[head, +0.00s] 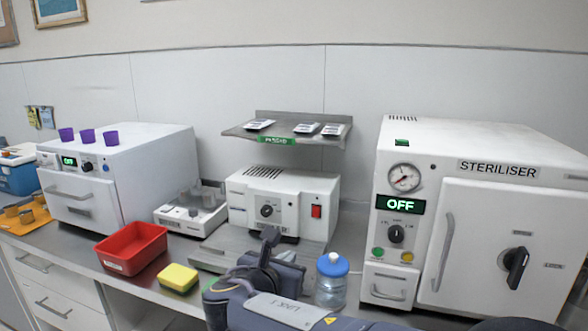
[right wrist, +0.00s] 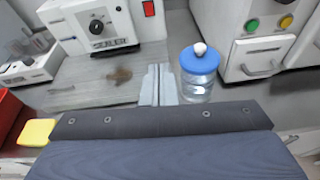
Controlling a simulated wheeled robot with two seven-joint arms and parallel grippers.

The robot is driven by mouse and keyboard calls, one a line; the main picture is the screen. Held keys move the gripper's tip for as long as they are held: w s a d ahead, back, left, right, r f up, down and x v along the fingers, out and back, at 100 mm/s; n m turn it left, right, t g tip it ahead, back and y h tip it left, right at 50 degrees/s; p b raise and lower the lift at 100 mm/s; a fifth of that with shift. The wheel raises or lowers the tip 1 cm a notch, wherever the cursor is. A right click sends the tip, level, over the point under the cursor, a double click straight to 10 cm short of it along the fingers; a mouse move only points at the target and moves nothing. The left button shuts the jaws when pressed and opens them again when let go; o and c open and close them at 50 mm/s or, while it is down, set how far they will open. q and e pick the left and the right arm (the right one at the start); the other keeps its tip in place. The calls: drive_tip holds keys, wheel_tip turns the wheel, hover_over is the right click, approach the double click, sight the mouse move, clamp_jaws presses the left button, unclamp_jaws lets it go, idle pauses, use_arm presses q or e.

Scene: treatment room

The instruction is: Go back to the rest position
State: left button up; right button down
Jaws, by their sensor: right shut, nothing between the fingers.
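My right gripper (head: 270,240) is over the counter in front of the white sealer (head: 282,202), with my dark arm below it in the head view. In the right wrist view its two grey fingers (right wrist: 158,80) are together with nothing between them. They point toward the sealer's steel base plate, just left of a clear jar with a blue lid (right wrist: 199,75). I cannot tell whether the fingers touch anything. The jar also stands to the right of the gripper in the head view (head: 331,282). My left gripper is not in view.
A red tray (head: 132,249) and a yellow sponge (head: 178,278) lie left of my arm. The steriliser (head: 480,215), reading OFF, stands at right. A wall shelf (head: 240,131) with flat packs is above the sealer. A white machine (head: 135,160) with purple cups stands at left.

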drive_tip(key=s+d+f+m+g+y+p, duration=0.1)
drive_tip(key=s+d+f+m+g, duration=0.15)
drive_tip(key=s+d+m, duration=0.35)
drive_tip(key=s+d+f+m+g+y+p, duration=0.1)
drive_tip(key=d+f+m+g, duration=0.2)
drive_tip(key=d, duration=0.6)
drive_tip(key=s+d+f+m+g+y, duration=0.1)
drive_tip(key=s+d+f+m+g, duration=0.2)
drive_tip(key=d+m, duration=0.35)
drive_tip(key=s+m+y+p, duration=0.2)
drive_tip(key=s+m+y, duration=0.3)
drive_tip(key=s+m, duration=1.2)
drive_tip(key=shift+s+d+f+m+y, duration=0.15)
drive_tip(key=shift+s+d+m+y, duration=0.25)
drive_tip(key=shift+s, duration=0.4)
